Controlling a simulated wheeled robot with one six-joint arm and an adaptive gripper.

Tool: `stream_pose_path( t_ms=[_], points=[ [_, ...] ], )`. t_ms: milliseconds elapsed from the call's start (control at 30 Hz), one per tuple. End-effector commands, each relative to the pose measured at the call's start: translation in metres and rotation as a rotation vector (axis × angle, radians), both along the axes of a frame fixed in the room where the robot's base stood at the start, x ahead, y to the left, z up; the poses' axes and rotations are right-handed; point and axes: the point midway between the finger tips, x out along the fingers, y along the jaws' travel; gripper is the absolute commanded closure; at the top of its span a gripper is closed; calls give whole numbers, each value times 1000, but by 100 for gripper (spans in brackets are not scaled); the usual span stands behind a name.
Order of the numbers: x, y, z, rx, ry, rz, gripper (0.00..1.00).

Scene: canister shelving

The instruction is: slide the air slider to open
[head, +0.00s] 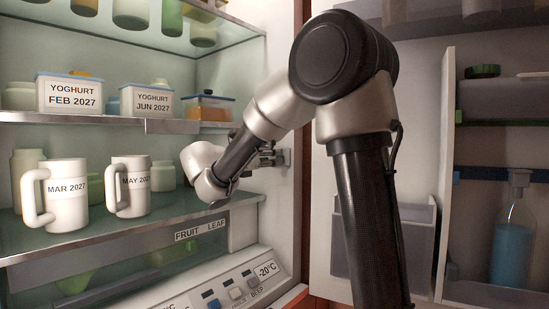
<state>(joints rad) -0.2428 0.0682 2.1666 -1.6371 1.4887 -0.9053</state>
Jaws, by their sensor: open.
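My arm reaches into the open fridge, and its wrist hangs in front of the middle shelf at the right. My gripper (267,156) shows only in small part as dark parts behind the wrist, close to the right inner wall; it is open, with nothing seen in it. A small grey plate (283,157) is on that wall beside the gripper; whether they touch is unclear. I cannot pick out the air slider for certain. A label strip reading FRUIT and LEAF (201,229) runs below the shelf front, lower than my wrist.
White mugs marked MAR 2027 (65,196) and MAY 2027 (132,187) stand on the middle shelf (110,235), left of my wrist. Yoghurt tubs (70,94) stand above. A button panel (228,290) lies below. The open door (445,180) with bins is at right.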

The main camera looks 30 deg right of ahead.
Motion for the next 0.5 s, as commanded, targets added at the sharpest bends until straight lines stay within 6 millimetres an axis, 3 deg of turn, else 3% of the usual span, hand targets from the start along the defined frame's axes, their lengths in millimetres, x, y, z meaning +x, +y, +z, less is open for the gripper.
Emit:
stream_pose_path(
  t_ms=[200, 500],
  points=[
    [8, -24, 0, 1, -1, -2, 59],
    [10, -27, 0, 1, -1, 0, 59]
  ],
)
